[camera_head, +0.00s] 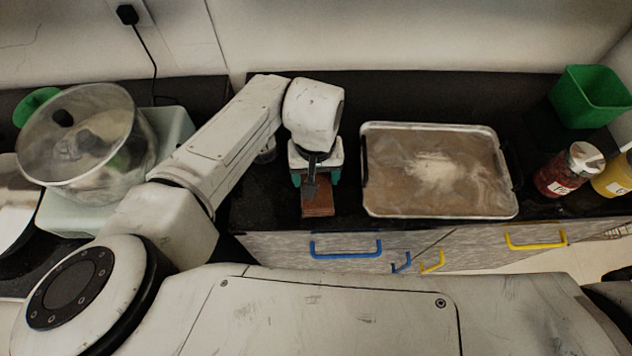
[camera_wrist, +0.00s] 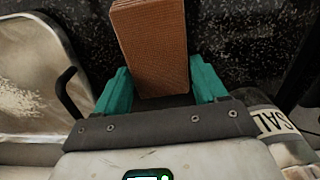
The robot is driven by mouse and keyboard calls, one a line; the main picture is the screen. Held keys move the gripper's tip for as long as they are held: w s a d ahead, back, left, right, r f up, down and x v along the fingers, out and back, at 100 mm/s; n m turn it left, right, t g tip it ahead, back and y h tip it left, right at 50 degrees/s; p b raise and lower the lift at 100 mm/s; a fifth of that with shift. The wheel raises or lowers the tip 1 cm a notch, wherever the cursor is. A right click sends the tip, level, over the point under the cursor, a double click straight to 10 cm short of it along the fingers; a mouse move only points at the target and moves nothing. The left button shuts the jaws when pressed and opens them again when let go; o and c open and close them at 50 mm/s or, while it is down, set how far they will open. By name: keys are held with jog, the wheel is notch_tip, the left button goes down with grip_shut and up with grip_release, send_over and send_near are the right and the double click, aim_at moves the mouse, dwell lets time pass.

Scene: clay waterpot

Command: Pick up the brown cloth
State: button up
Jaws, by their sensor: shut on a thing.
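The brown cloth (camera_head: 318,198) is a small reddish-brown block shape at the dark counter's front part, left of the tray. My gripper (camera_head: 315,178) is over its far end, with its teal fingers on either side of it. In the wrist view the cloth (camera_wrist: 150,45) shows a woven texture and stands out between the teal fingertips of my gripper (camera_wrist: 160,88). The gripper is shut on the cloth. The cloth's end between the fingers is partly hidden by the gripper body. I cannot tell whether it is clear of the counter.
A tray (camera_head: 364,172) with a pale-dusted brown surface lies to the right. A red jar (camera_head: 556,178), a yellow jar (camera_head: 613,182) and a green bin (camera_head: 590,97) stand further right. A scale with a clear bowl (camera_head: 85,140) is at left. Drawers with blue handles (camera_head: 346,254) are below.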

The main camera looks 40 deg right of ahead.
aim_at(316, 179)
jog(key=shift+r, duration=0.5)
notch_tip(316, 179, up, 3)
jog(key=shift+s+f, duration=0.15)
jog(key=shift+f, duration=0.05)
jog(key=s+a+r+b, duration=0.1)
jog(key=s+a+r, duration=0.4)
jog(key=s+r, duration=0.4)
jog(key=s, duration=0.3)
jog(key=shift+s+r, duration=0.2)
jog(key=shift+s, duration=0.2)
jog(key=o, duration=0.5)
jog(key=c, duration=0.4)
jog(key=shift+w, duration=0.1)
